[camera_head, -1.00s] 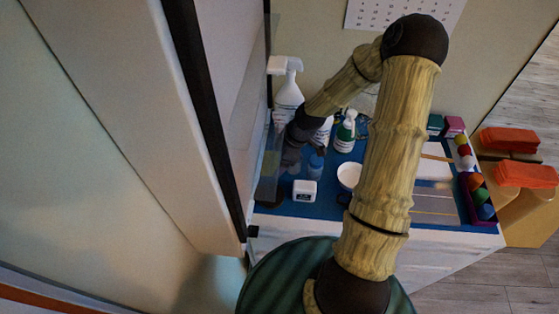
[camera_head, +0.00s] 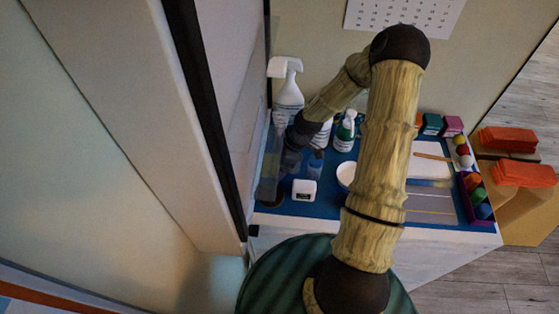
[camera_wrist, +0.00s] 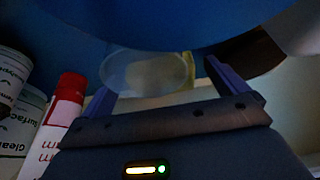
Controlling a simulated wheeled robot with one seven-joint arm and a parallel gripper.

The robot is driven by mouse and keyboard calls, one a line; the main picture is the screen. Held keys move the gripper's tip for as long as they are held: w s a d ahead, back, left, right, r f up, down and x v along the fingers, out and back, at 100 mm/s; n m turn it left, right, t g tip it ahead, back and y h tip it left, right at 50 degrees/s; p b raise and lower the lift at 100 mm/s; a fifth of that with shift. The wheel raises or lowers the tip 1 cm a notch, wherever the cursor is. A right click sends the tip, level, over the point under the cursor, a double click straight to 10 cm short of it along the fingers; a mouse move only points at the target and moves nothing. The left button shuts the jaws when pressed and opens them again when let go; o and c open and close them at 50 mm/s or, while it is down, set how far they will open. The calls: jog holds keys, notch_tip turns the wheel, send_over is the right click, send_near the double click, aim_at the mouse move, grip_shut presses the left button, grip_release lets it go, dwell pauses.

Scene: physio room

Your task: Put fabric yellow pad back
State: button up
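My gripper (camera_head: 284,166) is low at the left end of the blue-topped table (camera_head: 325,207), close to the dark-edged panel. In the wrist view my gripper (camera_wrist: 170,95) shows two bluish fingers spread wide, with nothing clearly clamped. A pale, translucent round thing (camera_wrist: 145,73) lies ahead between the fingertips. A small yellowish patch (camera_wrist: 188,66) shows just behind its right edge; it may be the yellow pad, but it is mostly hidden. I cannot make out the pad in the head view.
A red-and-white bottle (camera_wrist: 65,110) is close on the left in the wrist view. The tall panel (camera_head: 205,110) borders the left.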

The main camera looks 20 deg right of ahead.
jog(key=shift+f, duration=0.2)
jog(key=v, duration=1.7)
jog(key=shift+d+r, duration=0.2)
jog(key=shift+r, duration=0.05)
jog(key=shift+s+a+f, duration=0.1)
jog(key=shift+s, duration=0.15)
